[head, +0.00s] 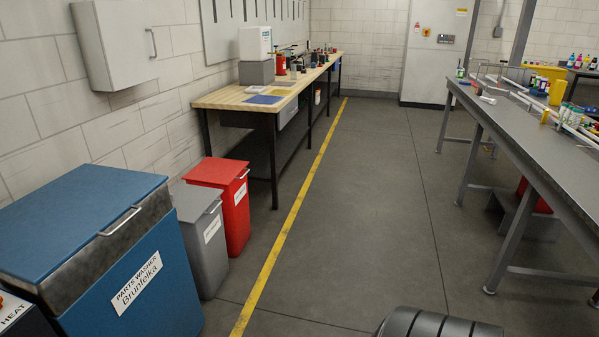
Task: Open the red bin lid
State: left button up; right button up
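The red bin (237,209) stands on the floor by the left wall, between a grey bin and the wooden workbench. Its red lid (216,172) is shut and has a light bar handle at its right front edge. A white label is on its front. Neither of my grippers is in view. A dark ribbed part at the bottom edge may be part of my own body.
The grey bin (208,245) and the blue parts washer (130,285) stand nearer along the left wall. The wooden workbench (232,97) is behind the red bin. A grey table (520,140) is at right. The floor (365,200) between is clear, with a yellow line (292,213).

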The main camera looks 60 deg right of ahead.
aim_at(212, 170)
jog(key=z, duration=1.45)
jog(key=i+l, duration=0.1)
jog(key=i, duration=0.25)
